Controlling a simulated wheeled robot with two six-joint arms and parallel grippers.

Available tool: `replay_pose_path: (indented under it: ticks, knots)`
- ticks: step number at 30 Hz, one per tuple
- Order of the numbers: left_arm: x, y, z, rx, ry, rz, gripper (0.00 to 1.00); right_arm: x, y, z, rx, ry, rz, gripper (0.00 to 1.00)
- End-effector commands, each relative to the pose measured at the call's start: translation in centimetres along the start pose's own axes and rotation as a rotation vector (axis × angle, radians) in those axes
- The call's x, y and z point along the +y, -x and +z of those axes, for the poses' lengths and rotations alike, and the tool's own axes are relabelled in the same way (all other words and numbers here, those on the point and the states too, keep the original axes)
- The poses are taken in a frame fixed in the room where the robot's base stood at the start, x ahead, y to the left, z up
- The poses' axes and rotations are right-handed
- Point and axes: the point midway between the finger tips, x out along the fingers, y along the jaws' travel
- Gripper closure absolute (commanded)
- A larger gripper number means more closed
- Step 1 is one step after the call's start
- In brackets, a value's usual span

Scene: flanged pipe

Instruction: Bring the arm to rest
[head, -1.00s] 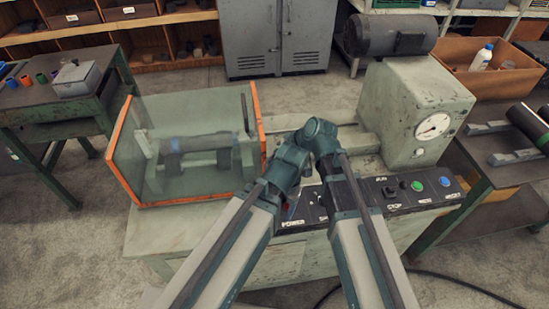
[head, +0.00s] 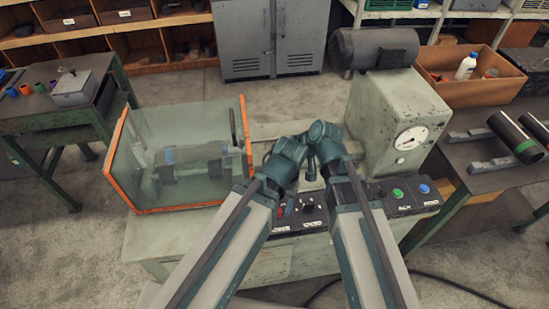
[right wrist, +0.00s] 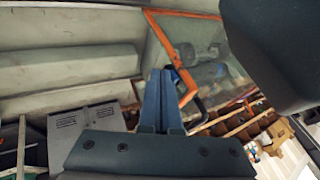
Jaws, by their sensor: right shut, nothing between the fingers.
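Both my arms reach forward from the bottom of the head view, and their wrists meet closely over the front of the pale green machine (head: 150,240). My right gripper (right wrist: 160,74) shows in the right wrist view, its two blue-grey fingers together with nothing between them. In that view the orange frame of the machine's clear guard (right wrist: 158,38) lies beyond the fingertips; I cannot tell the distance. My left gripper cannot be made out behind the folded wrists. The wrists also cover part of the control panel (head: 400,196).
The guard (head: 118,150) encloses a pipe-like part at the machine's left. A grey headstock (head: 385,110) with a gauge and motor stands right. A green table (head: 40,115) stands left.

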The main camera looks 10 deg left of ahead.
Motion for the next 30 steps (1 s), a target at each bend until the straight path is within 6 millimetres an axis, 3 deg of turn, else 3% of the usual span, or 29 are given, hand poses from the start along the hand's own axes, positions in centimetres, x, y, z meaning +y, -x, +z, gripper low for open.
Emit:
replay_pose_path:
  ticks: [11,21,30]
  knots:
    - [0.0,0.0,0.0,0.000,0.000,0.000,0.33,0.8,0.3,0.4,-0.008,-0.009,0.018,1.00]
    - [0.0,0.0,0.0,0.000,0.000,0.000,0.33,11.3,5.8,7.3,-0.160,-0.189,0.302,1.00]
    - [0.0,0.0,0.0,0.000,0.000,0.000,0.33,16.8,10.2,12.3,-0.253,-0.328,0.486,1.00]
